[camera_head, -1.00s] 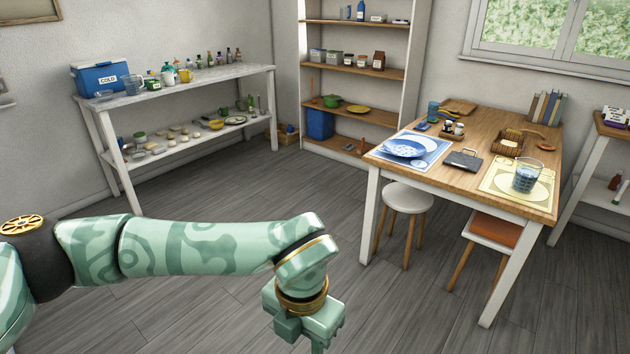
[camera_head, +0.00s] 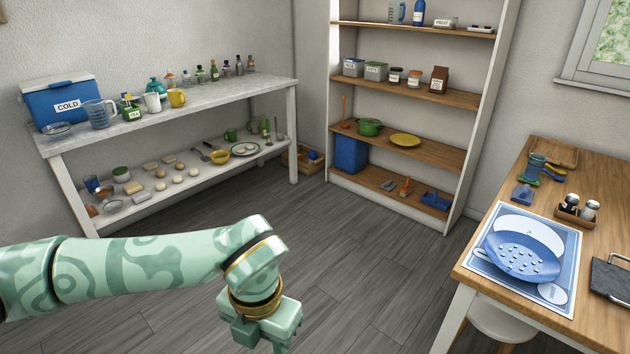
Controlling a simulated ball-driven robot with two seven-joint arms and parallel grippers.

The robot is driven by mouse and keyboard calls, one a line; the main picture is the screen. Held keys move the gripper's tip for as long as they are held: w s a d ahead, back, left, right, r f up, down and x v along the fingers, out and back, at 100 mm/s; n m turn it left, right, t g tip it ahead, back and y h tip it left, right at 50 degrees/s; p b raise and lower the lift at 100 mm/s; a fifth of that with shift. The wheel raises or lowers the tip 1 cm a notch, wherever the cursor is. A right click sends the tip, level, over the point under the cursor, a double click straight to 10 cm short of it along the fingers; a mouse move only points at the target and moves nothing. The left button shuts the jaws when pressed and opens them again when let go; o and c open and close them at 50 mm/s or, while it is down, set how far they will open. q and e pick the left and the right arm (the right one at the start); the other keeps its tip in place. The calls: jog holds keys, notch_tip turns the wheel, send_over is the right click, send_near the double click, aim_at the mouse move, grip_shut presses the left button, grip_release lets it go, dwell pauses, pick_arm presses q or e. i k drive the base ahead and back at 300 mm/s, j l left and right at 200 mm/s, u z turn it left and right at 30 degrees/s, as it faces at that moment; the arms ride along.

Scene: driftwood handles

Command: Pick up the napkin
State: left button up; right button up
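I cannot make out a napkin for certain. A small blue item (camera_head: 522,194) lies on the wooden table (camera_head: 478,283) just behind the blue-and-white placemat (camera_head: 567,302); it is too small to tell whether it is folded cloth. My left gripper (camera_head: 265,340) hangs low over the floor at the bottom centre, well left of the table and touching nothing that I can see. Its fingertips are at or below the frame edge, so its opening is unclear. My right gripper is not in view.
A white side table (camera_head: 165,124) with a cooler (camera_head: 62,104) and a tall shelf (camera_head: 455,160) line the walls.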

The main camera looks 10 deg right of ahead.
aim_at(524, 196)
jog(key=i+z, duration=0.15)
jog(key=i, duration=0.35)
jog(key=i+j+z, duration=0.1)
jog(key=i, duration=0.4)
jog(key=i+j+z, duration=0.15)
jog(key=i, duration=0.4)
jog(key=i+j+z, duration=0.1)
jog(key=i, duration=0.4)
jog(key=i+l+z, duration=0.2)
jog(key=i+z, duration=0.3)
jog(key=i+l+z, duration=0.1)
jog(key=i+z, duration=0.25)
jog(key=z, duration=0.15)
jog(key=i+j+z, duration=0.1)
jog(key=i+z, duration=0.4)
jog(key=i+j+z, duration=0.3)
jog(key=z, duration=0.2)
jog(key=i+z, duration=0.95)
jog(key=z, duration=0.15)
